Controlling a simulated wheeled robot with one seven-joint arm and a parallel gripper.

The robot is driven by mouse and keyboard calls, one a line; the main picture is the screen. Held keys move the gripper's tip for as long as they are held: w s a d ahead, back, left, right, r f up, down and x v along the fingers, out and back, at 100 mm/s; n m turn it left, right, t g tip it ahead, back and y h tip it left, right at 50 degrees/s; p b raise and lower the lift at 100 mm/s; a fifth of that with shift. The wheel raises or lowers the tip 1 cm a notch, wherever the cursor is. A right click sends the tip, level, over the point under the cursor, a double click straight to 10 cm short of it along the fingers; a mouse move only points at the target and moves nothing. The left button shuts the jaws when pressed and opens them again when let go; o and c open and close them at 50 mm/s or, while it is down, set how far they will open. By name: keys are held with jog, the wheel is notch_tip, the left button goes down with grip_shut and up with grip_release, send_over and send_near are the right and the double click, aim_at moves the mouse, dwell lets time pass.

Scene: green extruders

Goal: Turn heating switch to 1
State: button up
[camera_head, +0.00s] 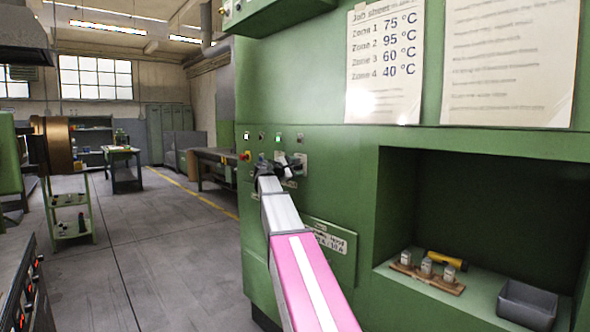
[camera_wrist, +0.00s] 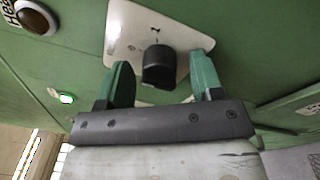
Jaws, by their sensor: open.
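The heating switch (camera_wrist: 158,68) is a black rotary knob on a pale plate (camera_wrist: 120,30) on the green machine panel, in the wrist view. My gripper (camera_wrist: 160,80) is open, with one green-tipped finger on each side of the knob and visible gaps between. Most of the plate's markings are hidden or too small to read, so I cannot tell the knob's setting. In the head view my pink and grey arm reaches to the panel, and my gripper (camera_head: 277,165) is small in front of the switch plate (camera_head: 300,163).
A lit green indicator (camera_wrist: 67,98) and a round brown button (camera_wrist: 36,17) sit near the switch. A red knob (camera_head: 245,155) is left on the panel. A recess at right holds a wooden block with jars (camera_head: 427,270) and a grey bin (camera_head: 526,305).

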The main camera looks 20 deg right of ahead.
jog(key=c, duration=0.9)
jog(key=shift+m, duration=0.3)
jog(key=m, duration=0.5)
jog(key=shift+f, duration=0.1)
jog(key=m+h, duration=0.1)
jog(key=m, duration=0.5)
jog(key=shift+m, duration=0.4)
jog(key=shift+g, duration=0.3)
jog(key=o, duration=0.9)
